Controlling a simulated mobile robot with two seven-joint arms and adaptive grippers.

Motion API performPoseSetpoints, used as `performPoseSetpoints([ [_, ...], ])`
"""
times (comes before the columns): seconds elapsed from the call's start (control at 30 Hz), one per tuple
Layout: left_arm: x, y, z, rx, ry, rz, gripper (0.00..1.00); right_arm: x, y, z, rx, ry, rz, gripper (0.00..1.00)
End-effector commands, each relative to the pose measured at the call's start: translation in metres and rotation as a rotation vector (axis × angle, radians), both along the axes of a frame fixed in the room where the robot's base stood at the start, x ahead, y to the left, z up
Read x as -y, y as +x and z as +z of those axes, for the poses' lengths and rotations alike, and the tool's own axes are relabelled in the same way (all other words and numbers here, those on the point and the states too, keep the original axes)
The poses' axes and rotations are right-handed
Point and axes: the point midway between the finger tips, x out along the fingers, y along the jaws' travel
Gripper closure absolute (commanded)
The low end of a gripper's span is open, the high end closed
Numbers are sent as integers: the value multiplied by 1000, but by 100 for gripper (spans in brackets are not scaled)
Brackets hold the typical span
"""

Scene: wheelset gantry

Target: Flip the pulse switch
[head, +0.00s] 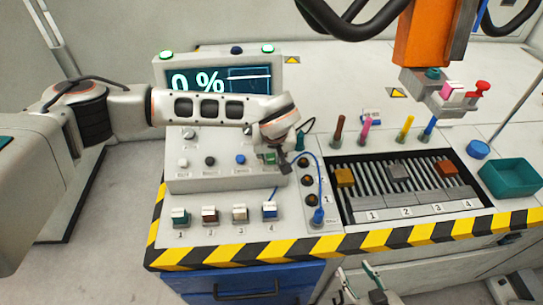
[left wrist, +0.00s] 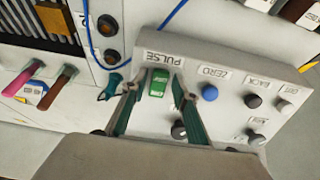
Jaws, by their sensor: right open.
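The pulse switch is a small green rocker (left wrist: 158,83) under a PULSE label (left wrist: 163,58) on the grey control panel. In the head view the gripper hides most of it. My left gripper (left wrist: 155,92) is open, with one green-padded finger on each side of the switch and a gap showing on both sides. In the head view my left gripper (head: 277,158) points down at the right part of the panel. Whether it touches the panel I cannot tell. My right gripper (head: 362,287) is open and empty at the bottom edge, in front of the bench.
A display (head: 222,78) reading 0 % stands behind the panel. A blue cable (head: 321,185) runs close on the right. An orange hanging unit (head: 425,35) is at upper right. A teal tray (head: 508,178) stands far right.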

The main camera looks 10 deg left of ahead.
Motion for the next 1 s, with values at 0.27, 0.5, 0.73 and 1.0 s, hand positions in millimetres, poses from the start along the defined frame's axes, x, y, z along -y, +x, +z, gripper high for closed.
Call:
performPoseSetpoints([
  [0.27,0,0,0,5,1,-1,100,1,-2,-5,-7,-2,0,58],
  [0.5,1,-3,-4,129,29,-5,100,1,-3,-23,-11,-2,0,58],
  [0.73,1,-5,-6,236,49,-1,100,1,-5,-37,-17,-3,0,58],
  [1.0,1,-5,-5,247,48,2,100,1,-4,-35,-14,-3,-1,58],
])
